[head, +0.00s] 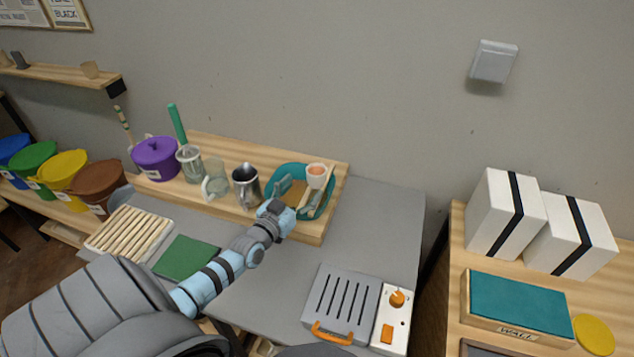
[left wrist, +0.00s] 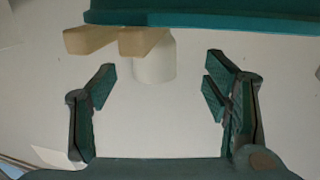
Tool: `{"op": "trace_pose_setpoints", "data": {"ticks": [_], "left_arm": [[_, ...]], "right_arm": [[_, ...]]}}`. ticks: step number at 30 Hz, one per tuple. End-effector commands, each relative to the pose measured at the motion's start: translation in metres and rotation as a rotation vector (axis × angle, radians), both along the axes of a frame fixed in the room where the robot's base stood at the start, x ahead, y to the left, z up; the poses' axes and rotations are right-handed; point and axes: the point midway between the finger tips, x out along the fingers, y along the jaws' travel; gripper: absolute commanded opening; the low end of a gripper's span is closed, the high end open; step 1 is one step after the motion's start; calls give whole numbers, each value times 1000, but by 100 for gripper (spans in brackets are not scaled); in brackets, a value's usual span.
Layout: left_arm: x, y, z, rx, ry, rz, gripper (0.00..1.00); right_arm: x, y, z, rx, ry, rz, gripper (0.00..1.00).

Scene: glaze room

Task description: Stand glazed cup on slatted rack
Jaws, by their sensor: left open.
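The glazed cup (head: 316,170), small and white with an orange inside, stands upright at the teal basin (head: 333,186) on the raised wooden shelf. Pale wooden sticks show beside it. In the left wrist view the cup (left wrist: 153,62) is a white cylinder partly covered by two stick ends (left wrist: 115,41), below the teal rim (left wrist: 200,20). My left gripper (head: 298,193) is open and empty in front of the cup. In its wrist view the cup is beyond the fingertips (left wrist: 160,80), apart from them. The slatted rack (head: 130,230) lies at the left, empty. My right gripper is not in view.
A metal pitcher (head: 245,188), a glass jug (head: 215,182), a jar (head: 189,163) and a purple pot (head: 156,160) line the shelf left of the basin. A green mat (head: 186,257) lies beside the rack. A grey slotted device (head: 342,303) sits front right. The grey tabletop (head: 378,222) is clear at right.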

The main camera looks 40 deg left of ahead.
Motion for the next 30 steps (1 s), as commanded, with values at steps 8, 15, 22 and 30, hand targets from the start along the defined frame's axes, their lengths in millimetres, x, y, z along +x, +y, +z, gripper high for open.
{"op": "trace_pose_setpoints", "data": {"ticks": [8,15,22,30], "left_arm": [[46,0,3,-1,-3,-2,70],[66,2,3,0,2,-3,70],[66,2,5,0,1,-4,49],[66,2,5,0,1,-4,15]], "right_arm": [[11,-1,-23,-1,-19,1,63],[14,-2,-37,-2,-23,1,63],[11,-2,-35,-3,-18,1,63],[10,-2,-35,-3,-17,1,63]]}}
